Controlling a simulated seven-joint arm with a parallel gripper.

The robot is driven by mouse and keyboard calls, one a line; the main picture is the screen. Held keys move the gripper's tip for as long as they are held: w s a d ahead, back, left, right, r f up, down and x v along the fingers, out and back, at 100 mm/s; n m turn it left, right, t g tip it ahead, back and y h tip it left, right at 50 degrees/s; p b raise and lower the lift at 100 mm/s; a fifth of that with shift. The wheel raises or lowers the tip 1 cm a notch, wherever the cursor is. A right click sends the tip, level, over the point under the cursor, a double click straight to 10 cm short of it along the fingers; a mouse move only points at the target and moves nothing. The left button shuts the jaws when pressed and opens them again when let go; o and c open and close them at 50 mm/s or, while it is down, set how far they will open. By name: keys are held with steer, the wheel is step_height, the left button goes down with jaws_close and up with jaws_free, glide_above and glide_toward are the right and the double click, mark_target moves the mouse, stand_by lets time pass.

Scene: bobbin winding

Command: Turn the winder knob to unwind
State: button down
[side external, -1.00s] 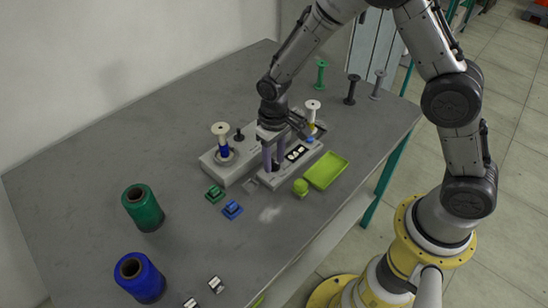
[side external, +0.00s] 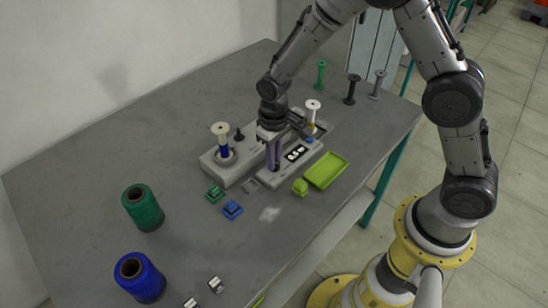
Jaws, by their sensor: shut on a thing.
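The winder (side external: 217,172) is a light grey box on the table. A white bobbin (side external: 221,137) with blue on its lower part stands on its left end. A second white bobbin (side external: 313,112) with yellow below stands at its right end. A small dark post (side external: 238,135) rises between them. My gripper (side external: 274,166) points straight down at the front middle of the winder, its fingers close together. It is shut on the winder knob, which the fingers hide. A panel with white displays and a blue button (side external: 309,140) lies just right of the fingers.
A green tray (side external: 326,170) and a lime block (side external: 300,187) sit right of the winder. Green (side external: 215,194) and blue (side external: 232,210) small blocks lie in front. Green (side external: 142,207) and blue (side external: 139,278) thread spools stand at front left. Several empty bobbins stand at the back right.

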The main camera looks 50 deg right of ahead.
steer(key=n, duration=0.4)
steer(key=shift+r+n, duration=0.1)
steer(key=shift+n, duration=2.2)
steer(key=c, duration=0.9)
jaws_free()
step_height(320, 180, up, 14)
steer(key=shift+f, duration=0.1)
